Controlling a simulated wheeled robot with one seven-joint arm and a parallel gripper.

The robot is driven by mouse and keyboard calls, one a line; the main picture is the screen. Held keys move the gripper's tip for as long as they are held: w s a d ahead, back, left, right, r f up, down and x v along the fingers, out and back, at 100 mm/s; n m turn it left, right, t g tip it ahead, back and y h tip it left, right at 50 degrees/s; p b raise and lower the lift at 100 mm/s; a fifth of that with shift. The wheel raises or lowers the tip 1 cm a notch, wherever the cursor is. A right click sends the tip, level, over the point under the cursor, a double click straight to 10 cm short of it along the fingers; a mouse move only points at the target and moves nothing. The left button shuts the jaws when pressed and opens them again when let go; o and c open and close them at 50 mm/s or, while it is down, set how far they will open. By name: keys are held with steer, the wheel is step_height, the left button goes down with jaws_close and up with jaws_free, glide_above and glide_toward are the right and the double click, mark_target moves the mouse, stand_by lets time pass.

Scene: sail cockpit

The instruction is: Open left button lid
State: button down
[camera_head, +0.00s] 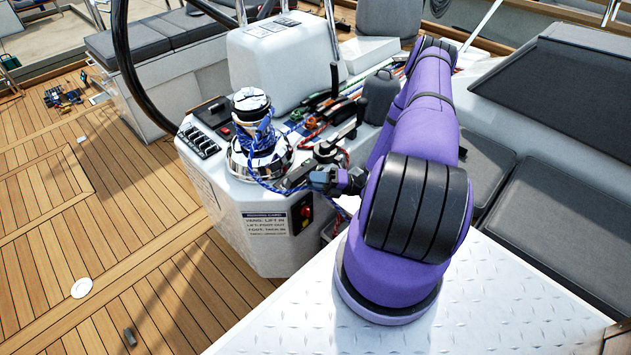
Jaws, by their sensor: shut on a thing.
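My gripper (298,184) is at the right front corner of the white console top, just right of the chrome winch (258,140). It is small in the picture and points left. Its jaws are shut on a small dark thing at the console edge. I cannot make out whether that is the left button lid, as the fingers and wrist cover this spot.
Blue rope wraps the winch and runs close beside my gripper. Black switches (198,141), a printed sign (266,223) and a red knob (306,212) are on the console. Coloured ropes and levers (330,110) lie behind. Grey cushions (560,210) are at the right; the wooden deck (130,220) is mostly clear.

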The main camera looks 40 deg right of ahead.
steer(key=shift+w+r+m+g+h, duration=0.3)
steer(key=shift+w+r+m+h, duration=0.1)
steer(key=shift+m+h, duration=0.5)
steer(key=c, duration=0.9)
jaws_free()
steer(key=v, duration=1)
steer(key=shift+s+d+f, duration=0.2)
steer(key=shift+s+d, duration=0.05)
steer(key=shift+d, duration=0.05)
steer(key=shift+w, duration=0.1)
